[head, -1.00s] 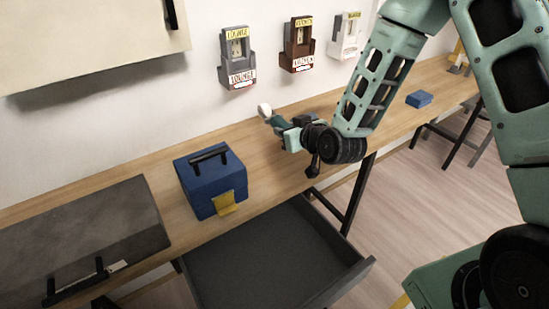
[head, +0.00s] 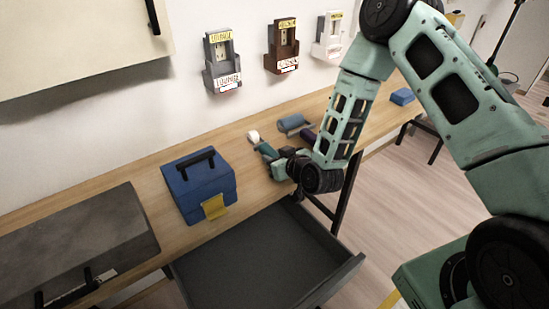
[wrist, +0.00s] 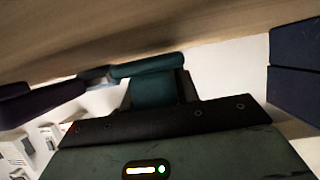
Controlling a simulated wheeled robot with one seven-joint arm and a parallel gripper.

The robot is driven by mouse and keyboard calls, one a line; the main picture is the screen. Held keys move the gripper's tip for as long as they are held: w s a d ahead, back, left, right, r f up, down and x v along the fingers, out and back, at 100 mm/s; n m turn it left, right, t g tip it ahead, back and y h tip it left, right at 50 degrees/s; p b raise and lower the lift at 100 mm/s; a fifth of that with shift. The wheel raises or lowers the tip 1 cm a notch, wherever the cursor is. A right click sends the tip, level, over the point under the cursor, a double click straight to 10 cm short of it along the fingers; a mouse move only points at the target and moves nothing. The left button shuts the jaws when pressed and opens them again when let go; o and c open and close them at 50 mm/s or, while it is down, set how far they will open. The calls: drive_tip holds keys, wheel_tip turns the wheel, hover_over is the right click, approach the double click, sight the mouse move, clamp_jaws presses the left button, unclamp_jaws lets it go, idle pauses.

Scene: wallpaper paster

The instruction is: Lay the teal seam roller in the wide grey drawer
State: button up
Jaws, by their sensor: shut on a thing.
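The teal seam roller (head: 266,149) has a white roller end and a teal handle. In the head view it is at my gripper (head: 275,161), over the bench right of the blue toolbox. My gripper is shut on its handle; the fingers partly hide it. Whether the roller touches the bench top is hard to tell. In the wrist view a teal handle (wrist: 148,67) shows across the gripper (wrist: 155,88). The wide grey drawer (head: 345,270) is pulled out below the bench front, in front of my gripper, and its visible floor is empty.
A blue toolbox (head: 200,187) with a yellow tag stands left of my gripper. A blue-grey roller (head: 293,123) lies behind it. A dark grey case (head: 75,245) covers the bench's left end. A small blue box (head: 402,96) lies far right. Holders (head: 222,62) hang on the wall.

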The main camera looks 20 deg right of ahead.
drive_tip(key=shift+f, duration=0.25)
drive_tip(key=shift+f, duration=0.15)
drive_tip(key=o, duration=1)
